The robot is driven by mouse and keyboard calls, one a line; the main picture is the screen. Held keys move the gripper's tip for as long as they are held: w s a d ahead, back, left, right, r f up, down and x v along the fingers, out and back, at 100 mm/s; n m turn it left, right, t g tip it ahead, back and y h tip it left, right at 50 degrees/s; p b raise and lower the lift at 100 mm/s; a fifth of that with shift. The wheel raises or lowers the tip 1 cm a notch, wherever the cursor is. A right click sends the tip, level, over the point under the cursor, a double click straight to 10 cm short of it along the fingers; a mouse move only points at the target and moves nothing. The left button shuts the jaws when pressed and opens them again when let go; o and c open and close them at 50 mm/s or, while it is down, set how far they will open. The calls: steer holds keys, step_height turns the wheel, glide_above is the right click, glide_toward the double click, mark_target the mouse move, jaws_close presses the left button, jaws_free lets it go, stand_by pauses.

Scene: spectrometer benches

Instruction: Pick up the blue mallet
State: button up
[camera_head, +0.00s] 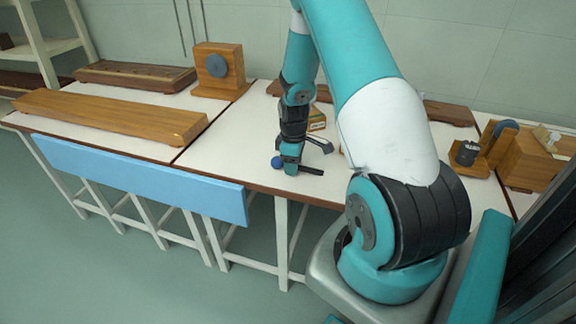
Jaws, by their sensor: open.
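A small round blue part (276,162), which may be the head of the blue mallet, shows on the white bench just left of my wrist. No handle can be made out; the arm may hide it. My gripper (325,161) is low over the bench near its front edge. Its two dark fingers are spread apart and point right, with nothing seen between them. The blue part lies on the other side of the wrist from the fingertips. I cannot tell whether it touches the arm.
A long wooden beam (110,116) and a wooden block with a grey disc (219,70) stand on the left bench. A small box (316,118) is behind my gripper. Wooden apparatus (530,160) stands at right. A light-blue panel (140,178) runs along the left bench front.

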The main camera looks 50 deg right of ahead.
jaws_close()
steer(key=shift+r, duration=0.2)
